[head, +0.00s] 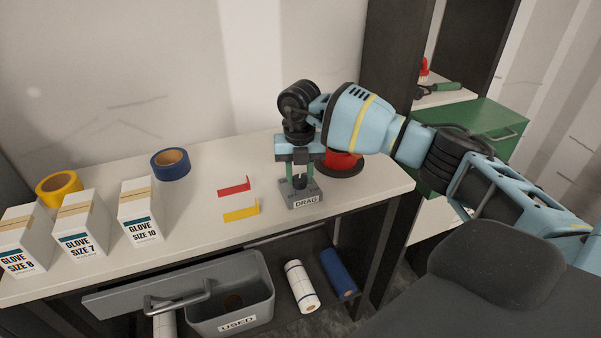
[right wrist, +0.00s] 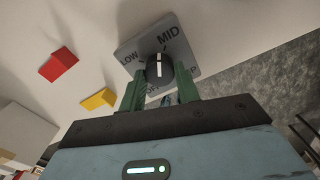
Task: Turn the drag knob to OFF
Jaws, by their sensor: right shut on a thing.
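The drag knob (right wrist: 156,72) is a dark round knob with a white line, on a grey square plate (right wrist: 187,47). LOW and MID show on the plate; a third label near my fingers is partly hidden. The white line runs nearly upright in the right wrist view; I cannot tell which end is the pointer. In the head view the unit is a grey block marked DRAG (head: 306,203) on the bench. My right gripper (head: 300,176) reaches down over it. In the right wrist view its green fingers (right wrist: 159,88) are shut on the knob, one on each side. My left gripper is not in view.
On the bench (head: 205,220), red (head: 234,188) and yellow (head: 241,212) pieces lie left of the unit. A red-and-black round thing (head: 340,163) is close behind it. Three glove boxes (head: 80,228) and tape rolls (head: 170,163) stand further left.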

